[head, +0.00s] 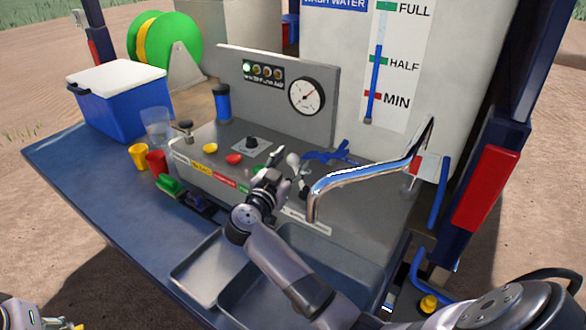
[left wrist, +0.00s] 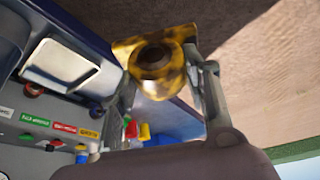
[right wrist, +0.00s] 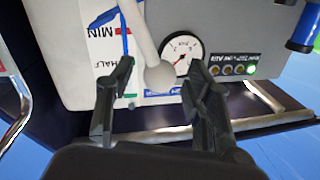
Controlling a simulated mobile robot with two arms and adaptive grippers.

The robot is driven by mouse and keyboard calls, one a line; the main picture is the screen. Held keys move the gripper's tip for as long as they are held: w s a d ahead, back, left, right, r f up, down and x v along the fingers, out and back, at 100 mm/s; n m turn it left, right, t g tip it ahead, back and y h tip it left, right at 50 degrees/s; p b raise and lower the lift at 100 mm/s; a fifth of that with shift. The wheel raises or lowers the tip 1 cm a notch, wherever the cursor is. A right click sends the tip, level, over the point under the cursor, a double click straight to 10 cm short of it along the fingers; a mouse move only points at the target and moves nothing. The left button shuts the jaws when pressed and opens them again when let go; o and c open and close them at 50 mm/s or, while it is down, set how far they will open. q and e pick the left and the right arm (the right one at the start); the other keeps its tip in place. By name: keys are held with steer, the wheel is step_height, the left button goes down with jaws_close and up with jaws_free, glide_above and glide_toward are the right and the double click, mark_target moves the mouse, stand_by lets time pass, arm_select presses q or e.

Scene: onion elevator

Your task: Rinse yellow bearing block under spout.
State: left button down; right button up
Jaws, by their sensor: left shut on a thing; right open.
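The yellow bearing block (left wrist: 155,62), with dark brown dirt on it, is between the fingers of my left gripper (left wrist: 165,75), shut on it. In the head view only part of the left arm shows at the bottom left corner. The chrome spout (head: 372,174) arches over the grey sink (head: 300,262), its outlet pointing down; I see no water from it. My right gripper (head: 284,170) is open over the console, left of the spout. In the right wrist view a pale ball-ended lever (right wrist: 160,76) shows between its fingers; contact cannot be told.
The console (head: 205,165) carries several coloured knobs and labels, with a gauge (head: 306,95) behind. A blue cooler (head: 118,103) sits at the far left. The blue bench front is clear.

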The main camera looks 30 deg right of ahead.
steer(key=shift+w+d+r+b, duration=0.1)
steer(key=shift+w+d+b, duration=0.25)
steer(key=shift+d, duration=0.25)
jaws_close()
stand_by(0.3)
